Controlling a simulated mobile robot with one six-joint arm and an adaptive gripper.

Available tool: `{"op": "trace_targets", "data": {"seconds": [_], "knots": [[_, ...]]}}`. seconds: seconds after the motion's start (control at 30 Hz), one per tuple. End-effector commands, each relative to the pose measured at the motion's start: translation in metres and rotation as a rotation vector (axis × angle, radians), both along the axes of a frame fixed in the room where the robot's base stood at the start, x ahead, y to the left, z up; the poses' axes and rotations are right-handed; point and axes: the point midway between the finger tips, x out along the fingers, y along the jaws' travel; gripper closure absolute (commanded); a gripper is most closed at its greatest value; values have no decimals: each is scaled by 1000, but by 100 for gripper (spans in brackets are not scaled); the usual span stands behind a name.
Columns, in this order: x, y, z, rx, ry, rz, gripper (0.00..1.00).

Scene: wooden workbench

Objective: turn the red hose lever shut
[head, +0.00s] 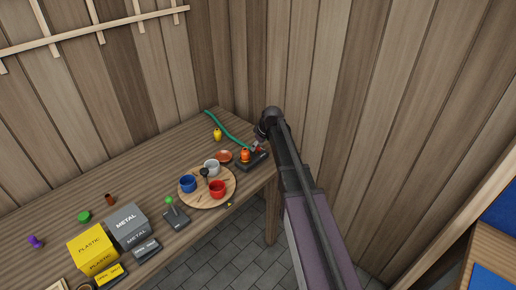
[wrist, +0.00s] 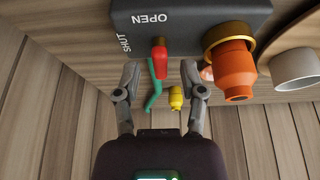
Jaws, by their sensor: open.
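The red hose lever (wrist: 159,58) stands out from a dark box (wrist: 195,15) marked OPEN and SHUT. In the wrist view it shows below the OPEN label and to the right of SHUT. I cannot tell which label it is set to. My gripper (wrist: 160,70) is open, with one finger on each side of the lever in the picture; no contact shows. In the head view the box (head: 252,161) sits at the bench's right end, with my gripper (head: 257,144) just above it; the lever is small there. An orange fitting (wrist: 235,72) in a gold ring stands beside the lever.
A green hose (head: 228,127) runs behind the box along the bench. A yellow piece (head: 217,134) lies near it. A round wooden board (head: 207,202) with mugs stands left of the box. Plank walls stand close behind and right.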

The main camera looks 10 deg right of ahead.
Motion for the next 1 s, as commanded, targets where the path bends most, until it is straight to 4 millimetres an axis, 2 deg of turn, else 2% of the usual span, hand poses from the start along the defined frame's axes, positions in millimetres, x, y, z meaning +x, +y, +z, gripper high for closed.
{"op": "trace_targets", "data": {"seconds": [0.3, 0.33, 0.5, 1.0], "knots": [[0, 0, -1, 0, 0, 0, 47], [0, 0, 0, 0, 0, 0, 50], [0, 0, 0, 0, 0, 0, 100], [0, 0, -1, -1, 1, -36, 100]]}}
